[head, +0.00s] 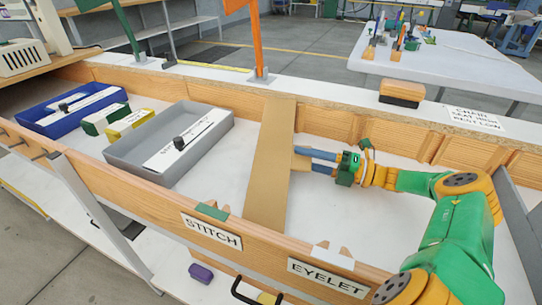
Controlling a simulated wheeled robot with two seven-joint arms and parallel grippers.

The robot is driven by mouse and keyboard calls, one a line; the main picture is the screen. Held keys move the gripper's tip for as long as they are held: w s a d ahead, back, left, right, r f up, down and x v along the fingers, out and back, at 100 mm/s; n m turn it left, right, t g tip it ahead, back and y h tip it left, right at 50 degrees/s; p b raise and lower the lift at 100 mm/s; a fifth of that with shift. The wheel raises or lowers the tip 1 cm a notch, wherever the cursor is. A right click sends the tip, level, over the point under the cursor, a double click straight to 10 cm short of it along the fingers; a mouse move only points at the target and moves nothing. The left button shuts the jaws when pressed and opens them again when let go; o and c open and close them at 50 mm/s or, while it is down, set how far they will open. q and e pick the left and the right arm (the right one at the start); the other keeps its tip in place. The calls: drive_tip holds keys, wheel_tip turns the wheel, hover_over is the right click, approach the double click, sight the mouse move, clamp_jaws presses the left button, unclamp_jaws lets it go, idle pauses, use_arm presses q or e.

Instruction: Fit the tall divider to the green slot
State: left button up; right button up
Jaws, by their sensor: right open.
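A tan board (268,165), which looks like the tall divider, spans the drawer from the back wall to the front rail. I cannot tell how far it stands up or whether it sits in a slot. A small tan tab shows at its right edge. My right gripper (303,160) is open at that edge, its two blue-grey fingers pointing left on either side of the tab. A green marker (212,210) sits on the front rail above the STITCH label, left of the board's front end. My left gripper is out of view.
Left of the board are a grey tray (222,133), a blue tray (38,121), and green (106,118) and yellow (130,122) boxes. An orange post (258,45) and wooden block (402,92) stand at the back. The drawer floor right of the board is mostly clear.

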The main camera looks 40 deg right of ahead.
sight(292, 154)
drive_tip(key=x, duration=0.5)
drive_tip(key=shift+d, duration=0.1)
clamp_jaws()
idle(1.2)
